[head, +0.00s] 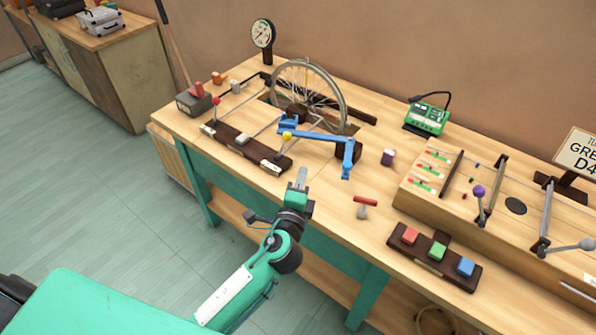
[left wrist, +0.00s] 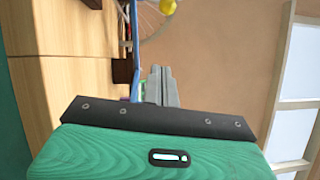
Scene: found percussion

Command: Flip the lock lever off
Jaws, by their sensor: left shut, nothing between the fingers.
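A red-knobbed lever (head: 216,101) and a yellow-knobbed lever (head: 287,136) stand at the two ends of a dark base board (head: 228,139) in front of a spoked wheel (head: 309,90). I cannot tell which lever is the lock lever. My left gripper (head: 302,174) is shut and empty above the bench's front edge, to the right of and nearer than the yellow knob, apart from it. In the left wrist view its closed fingers (left wrist: 160,86) point toward the wall, and the yellow knob (left wrist: 168,5) shows at the top. My right gripper is not in view.
A blue arm (head: 320,137) on a dark post stands just beyond my left gripper. A red-handled tool (head: 365,202), a purple item (head: 388,157) and a board with coloured buttons (head: 436,252) lie to the right. A stringed box (head: 480,215) fills the bench's right side.

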